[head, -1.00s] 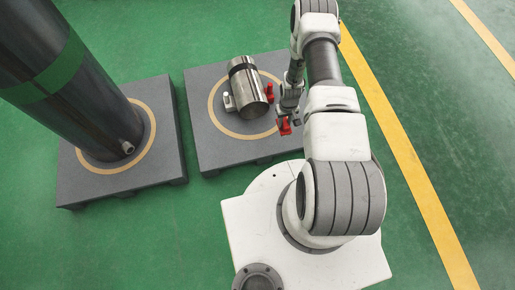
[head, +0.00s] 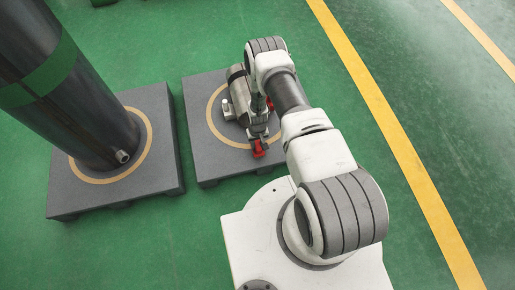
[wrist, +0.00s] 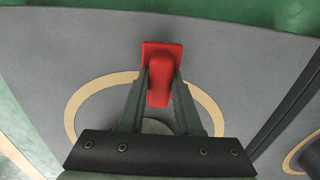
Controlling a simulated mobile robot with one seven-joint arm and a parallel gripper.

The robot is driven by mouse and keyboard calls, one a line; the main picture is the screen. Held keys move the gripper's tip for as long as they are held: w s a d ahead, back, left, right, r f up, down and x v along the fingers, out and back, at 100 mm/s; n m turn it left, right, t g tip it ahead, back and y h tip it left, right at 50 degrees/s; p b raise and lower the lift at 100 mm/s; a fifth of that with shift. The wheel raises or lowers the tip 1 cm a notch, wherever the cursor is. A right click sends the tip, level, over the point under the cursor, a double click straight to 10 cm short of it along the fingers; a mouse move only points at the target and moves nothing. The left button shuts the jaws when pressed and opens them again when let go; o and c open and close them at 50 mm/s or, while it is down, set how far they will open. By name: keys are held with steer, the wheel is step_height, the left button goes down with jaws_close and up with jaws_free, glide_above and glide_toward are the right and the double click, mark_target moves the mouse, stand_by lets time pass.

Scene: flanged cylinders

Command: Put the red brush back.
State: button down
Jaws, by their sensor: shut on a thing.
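My gripper (head: 259,140) is shut on the red brush (head: 259,149) and holds it over the near part of the right grey platform. In the wrist view the red brush (wrist: 161,75) sits between the two fingers of my gripper (wrist: 160,92), with its wider red end beyond the tips. A metal flanged cylinder (head: 239,92) with a dark band stands on that platform, partly hidden by my arm. A white fitting (head: 228,109) is on its left side and a red fitting (head: 269,103) on its right.
The right grey platform (head: 198,140) bears a tan ring. A left platform (head: 70,205) carries a tall dark pipe (head: 85,105) with a green band and a small side nozzle (head: 122,156). Green floor with yellow lines is clear at the right.

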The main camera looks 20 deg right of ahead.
mark_target(258, 148)
steer(key=shift+f+b, duration=0.45)
steer(key=shift+f, duration=0.95)
steer(key=shift+f, duration=0.1)
steer(key=c, duration=0.6)
jaws_free()
